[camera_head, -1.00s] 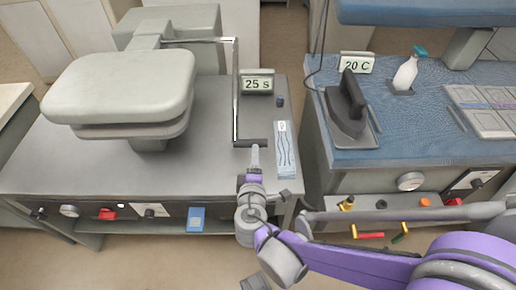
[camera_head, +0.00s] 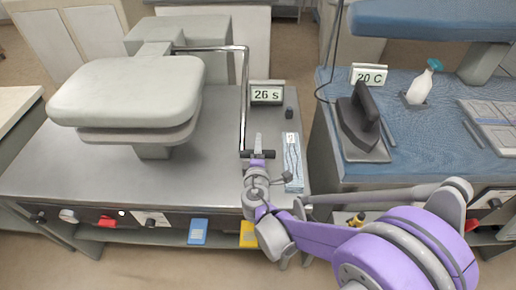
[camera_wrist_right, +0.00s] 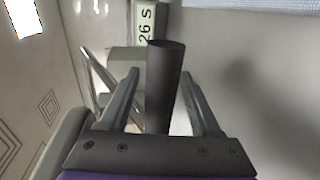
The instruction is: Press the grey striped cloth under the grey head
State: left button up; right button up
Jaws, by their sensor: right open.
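The grey head (camera_head: 125,92) is a thick rounded pad above a thinner grey pad (camera_head: 145,134) at the left of the grey bench. Its bent lever (camera_head: 244,95) runs right and ends in a dark handle (camera_head: 262,154). My right gripper (camera_head: 258,141) is at this handle. In the right wrist view my right gripper (camera_wrist_right: 160,100) is open, with the dark handle (camera_wrist_right: 162,85) upright between its fingers and a gap on each side. I see no grey striped cloth between the pads. My left gripper is not in view.
A display (camera_head: 267,94) reads 26 s behind the handle. A pale strip with dark wavy lines (camera_head: 292,162) lies right of my gripper. A blue bench (camera_head: 440,140) on the right carries an iron (camera_head: 362,125) and a spray bottle (camera_head: 421,84). The grey bench's middle is clear.

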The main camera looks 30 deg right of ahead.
jog(key=shift+c, duration=0.2)
grip_shut()
dwell(1.3)
